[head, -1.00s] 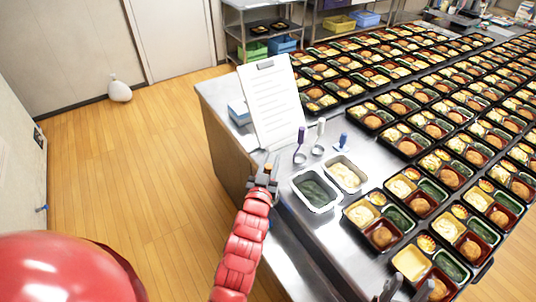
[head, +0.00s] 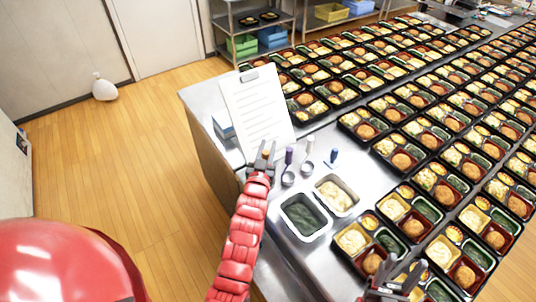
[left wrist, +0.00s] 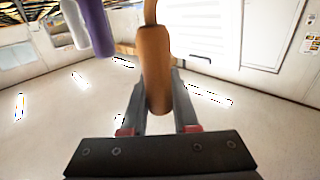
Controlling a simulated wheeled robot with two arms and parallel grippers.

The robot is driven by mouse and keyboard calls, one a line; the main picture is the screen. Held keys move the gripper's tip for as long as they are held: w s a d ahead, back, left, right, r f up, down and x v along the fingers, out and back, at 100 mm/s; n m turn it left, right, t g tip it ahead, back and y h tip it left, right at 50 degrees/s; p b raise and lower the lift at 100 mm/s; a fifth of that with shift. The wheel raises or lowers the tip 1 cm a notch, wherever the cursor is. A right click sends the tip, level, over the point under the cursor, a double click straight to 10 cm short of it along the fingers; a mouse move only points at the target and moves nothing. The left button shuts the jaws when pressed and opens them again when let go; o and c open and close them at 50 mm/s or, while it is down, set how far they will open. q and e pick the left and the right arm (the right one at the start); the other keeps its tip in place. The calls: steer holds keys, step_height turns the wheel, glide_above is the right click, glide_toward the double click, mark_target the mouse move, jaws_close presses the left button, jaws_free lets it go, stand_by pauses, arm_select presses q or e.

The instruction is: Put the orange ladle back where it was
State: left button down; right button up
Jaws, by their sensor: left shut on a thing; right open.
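My left gripper (head: 265,152) is shut on the handle of the orange ladle (left wrist: 155,70), which stands between the fingers in the left wrist view. The gripper is over the counter's near left part, in front of the clipboard's lower edge. Just right of it are a purple-handled ladle (head: 289,155) and a white-handled ladle (head: 309,147). Their handles also show in the left wrist view, purple (left wrist: 98,28) and white (left wrist: 73,20). My right gripper (head: 400,278) is open, at the bottom right near the bento trays.
A blue-handled tool (head: 333,157) stands right of the ladles. A pan of green food (head: 290,224) and a pan of cream-coloured food (head: 352,207) sit in front. A clipboard (head: 255,105) leans behind. Bento trays fill the right side of the counter (head: 203,108).

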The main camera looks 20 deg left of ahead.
arm_select(q)
step_height(320, 180, down, 3)
steer(key=shift+s+r+p, duration=0.1)
steer(key=shift+r+p, duration=0.05)
steer(key=shift+p, duration=0.55)
steer(key=shift+f, duration=0.6)
steer(key=c, duration=0.7)
jaws_free()
